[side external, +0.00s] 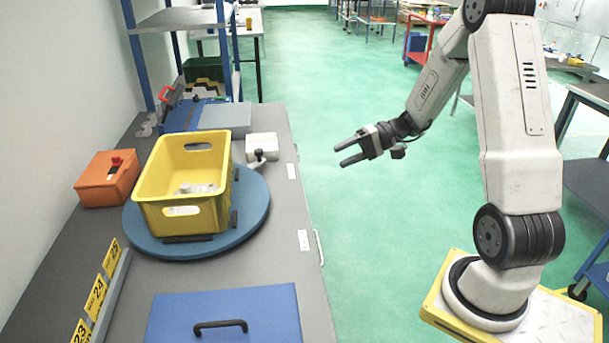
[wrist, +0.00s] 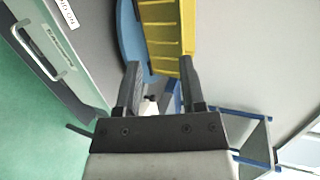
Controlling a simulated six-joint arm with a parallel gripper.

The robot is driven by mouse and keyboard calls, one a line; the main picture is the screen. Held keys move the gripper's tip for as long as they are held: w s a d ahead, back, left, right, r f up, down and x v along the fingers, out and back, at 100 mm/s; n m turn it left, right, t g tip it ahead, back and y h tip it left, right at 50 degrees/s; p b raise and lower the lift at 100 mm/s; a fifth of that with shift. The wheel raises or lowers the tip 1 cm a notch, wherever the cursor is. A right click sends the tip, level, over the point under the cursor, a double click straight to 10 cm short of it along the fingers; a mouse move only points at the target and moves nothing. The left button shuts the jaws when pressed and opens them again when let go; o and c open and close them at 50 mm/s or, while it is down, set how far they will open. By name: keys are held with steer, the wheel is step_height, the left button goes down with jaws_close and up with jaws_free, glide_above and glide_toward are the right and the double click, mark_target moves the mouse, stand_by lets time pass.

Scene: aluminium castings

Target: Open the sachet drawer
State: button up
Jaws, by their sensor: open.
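A pale bar handle (side external: 320,248) stands out from the bench's right edge in the side view. In the wrist view, a grey drawer front (wrist: 62,72) at upper left carries a pale handle (wrist: 36,52) and a small label with unreadable print. The drawer looks shut; I cannot read whether it is the sachet drawer. My gripper (side external: 340,155) is open and empty, in the air right of the bench and farther back than that handle. In the wrist view, my gripper (wrist: 158,64) has its fingers apart, right of the handle, touching nothing visible.
A yellow crate (side external: 184,211) holding pale parts stands on a blue turntable (side external: 255,222). An orange box (side external: 107,180), a white box with a lever (side external: 262,147) and a blue lid with black handle (side external: 255,306) are on the bench (side external: 285,260). The green floor alongside is clear.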

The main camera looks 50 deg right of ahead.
steer(key=d+t, duration=0.3)
steer(key=d, duration=0.1)
glide_toward(318, 244)
steer(key=shift+w+a+f+m, duration=0.45)
steer(key=shift+w+a, duration=0.25)
steer(key=shift+a, duration=0.1)
steer(key=shift+a, duration=0.1)
steer(key=shift+x, duration=3.85)
jaws_close()
